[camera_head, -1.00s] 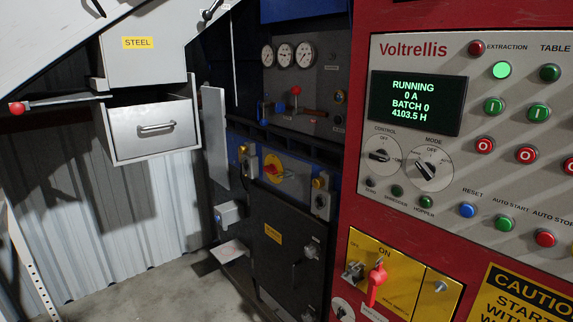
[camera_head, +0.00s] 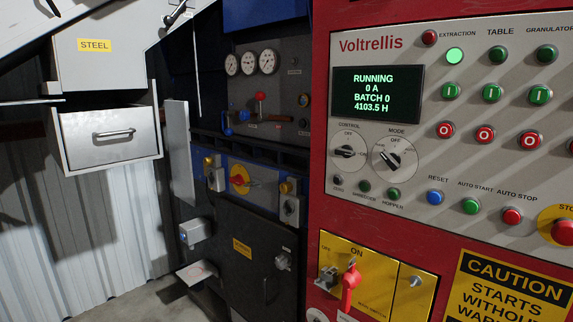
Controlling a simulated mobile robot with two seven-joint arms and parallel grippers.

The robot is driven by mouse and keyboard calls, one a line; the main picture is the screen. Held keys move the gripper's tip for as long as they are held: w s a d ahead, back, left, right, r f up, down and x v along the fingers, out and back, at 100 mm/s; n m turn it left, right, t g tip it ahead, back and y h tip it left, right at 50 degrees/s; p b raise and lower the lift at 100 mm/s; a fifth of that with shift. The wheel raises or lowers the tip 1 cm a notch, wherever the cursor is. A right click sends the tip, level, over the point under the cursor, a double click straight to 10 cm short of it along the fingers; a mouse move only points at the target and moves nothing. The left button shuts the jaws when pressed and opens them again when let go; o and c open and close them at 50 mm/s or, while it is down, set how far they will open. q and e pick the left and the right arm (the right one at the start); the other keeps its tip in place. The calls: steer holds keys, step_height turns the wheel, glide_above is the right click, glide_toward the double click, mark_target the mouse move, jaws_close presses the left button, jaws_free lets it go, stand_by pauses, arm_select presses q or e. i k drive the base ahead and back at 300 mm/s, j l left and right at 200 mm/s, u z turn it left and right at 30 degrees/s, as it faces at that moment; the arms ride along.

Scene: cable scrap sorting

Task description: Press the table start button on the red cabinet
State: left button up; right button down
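The red cabinet (camera_head: 415,16) fills the right side, with a grey control panel (camera_head: 370,215) on its front. Under the TABLE label is a dark green lamp (camera_head: 498,54), unlit. Below it is the green table start button (camera_head: 491,93), marked I, with a red button (camera_head: 485,138), marked O, under that. In the EXTRACTION column the lamp (camera_head: 454,56) glows bright green. The display (camera_head: 377,93) reads RUNNING, 0 A, BATCH 0, 4103.5 H. Neither of my grippers is in view.
A yellow isolator plate with a red handle (camera_head: 350,286) sits below the panel. A red stop button (camera_head: 563,231) is at the right edge. A dark blue machine with gauges (camera_head: 249,63) stands left of the cabinet. An open drawer (camera_head: 112,140) under a STEEL label is further left.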

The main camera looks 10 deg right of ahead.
mark_target(491, 93)
steer(key=z, duration=1.3)
